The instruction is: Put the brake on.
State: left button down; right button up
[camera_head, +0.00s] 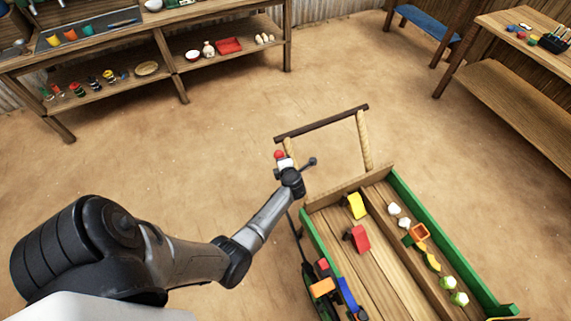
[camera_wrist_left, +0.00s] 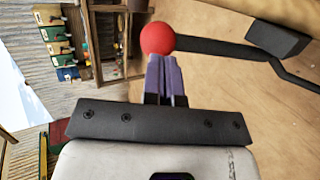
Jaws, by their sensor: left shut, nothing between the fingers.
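The brake lever shows in the left wrist view as a dark bar (camera_wrist_left: 222,48) with a red ball knob (camera_wrist_left: 157,38) on its left end. My left gripper (camera_wrist_left: 166,62) is shut and empty, with its fingertips right at the knob's underside in that view; I cannot tell whether they touch. In the head view the red knob (camera_head: 279,155) shows just beyond my left gripper (camera_head: 284,163), near the handle end of the green-sided wooden cart (camera_head: 409,192). My gripper and wrist hide much of the lever there. My right gripper is not in view.
The cart's push handle (camera_head: 322,122) stands close beyond my left gripper. Several toy blocks and pale pieces lie in the cart bed. Wooden shelves (camera_head: 225,62) stand at the back left and a table (camera_head: 525,32) at the right. The floor between is clear.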

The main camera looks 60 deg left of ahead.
pick_arm(q)
jog(key=shift+w+a+f+p, duration=0.15)
jog(key=shift+a+p, duration=0.15)
jog(key=shift+a, duration=0.8)
jog(key=shift+f, duration=0.15)
jog(key=shift+a, duration=0.1)
jog(key=shift+d+r+p, duration=0.25)
jog(key=shift+r+p, duration=0.05)
jog(key=shift+p, duration=0.15)
jog(key=r+p+v, duration=0.1)
jog(key=p+v, duration=0.9)
jog(key=v, duration=0.3)
jog(key=shift+r, duration=0.15)
